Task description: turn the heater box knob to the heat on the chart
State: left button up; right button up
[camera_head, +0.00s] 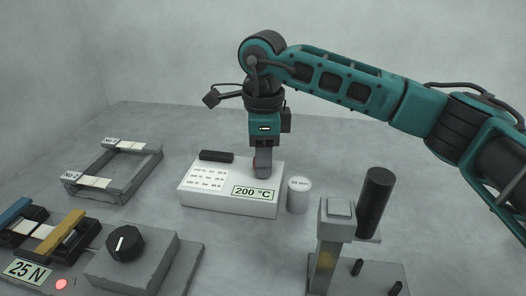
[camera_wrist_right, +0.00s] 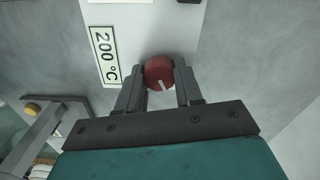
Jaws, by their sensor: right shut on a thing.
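The white heater box (camera_head: 225,205) stands in the middle of the table, with a chart (camera_head: 207,177) of several lines on its top and a display reading 200 °C (camera_head: 256,192). My right gripper (camera_head: 263,172) points down at the right part of the box. In the right wrist view, my right gripper (camera_wrist_right: 160,83) is shut on the red knob (camera_wrist_right: 158,72), which has a white pointer mark. The display also shows in that view (camera_wrist_right: 103,55). In the head view the knob is mostly hidden by the fingers. My left gripper is not in view.
A white cylinder (camera_head: 299,195) stands close to the box's right side. A grey press-like stand with a dark handle (camera_head: 376,203) is at front right. A grey box with a black knob (camera_head: 125,243) and a 25 N label (camera_head: 27,271) are at front left. A grey frame (camera_head: 113,171) lies behind them.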

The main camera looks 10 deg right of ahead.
jog(key=m+p, duration=0.1)
jog(key=m, duration=0.4)
jog(key=shift+m, duration=0.3)
jog(key=m+p, duration=0.1)
jog(key=m, duration=0.2)
jog(key=shift+m, duration=0.4)
jog(key=shift+s+m, duration=0.1)
jog(key=shift+m, duration=0.7)
jog(key=o, duration=1)
jog(key=shift+o, duration=0.2)
